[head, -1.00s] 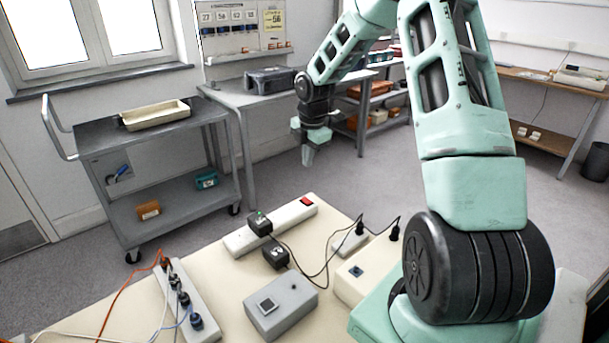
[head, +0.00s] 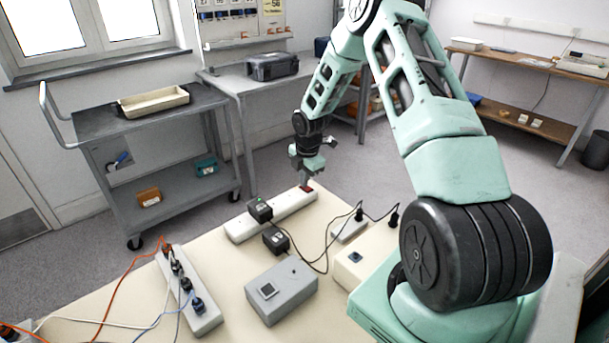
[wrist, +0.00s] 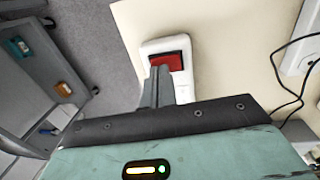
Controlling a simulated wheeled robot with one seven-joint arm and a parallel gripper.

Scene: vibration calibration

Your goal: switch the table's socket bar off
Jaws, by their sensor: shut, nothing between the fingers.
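The white socket bar (head: 272,215) lies along the back edge of the cream table, with a black adapter (head: 260,209) plugged into it near its left part. Its red rocker switch (wrist: 168,61) is at its end, clear in the wrist view. My gripper (head: 308,182) is shut and empty, pointing down right over the switch end in the head view. In the wrist view the closed fingertips (wrist: 160,72) overlap the near left part of the switch. I cannot tell whether they touch it.
A second socket bar (head: 203,310) with several plugs stands at the table's left. A grey box (head: 281,296), another black adapter (head: 275,240) and cables lie on the cream table (head: 228,270). A grey cart (head: 90,128) stands beyond, with floor between.

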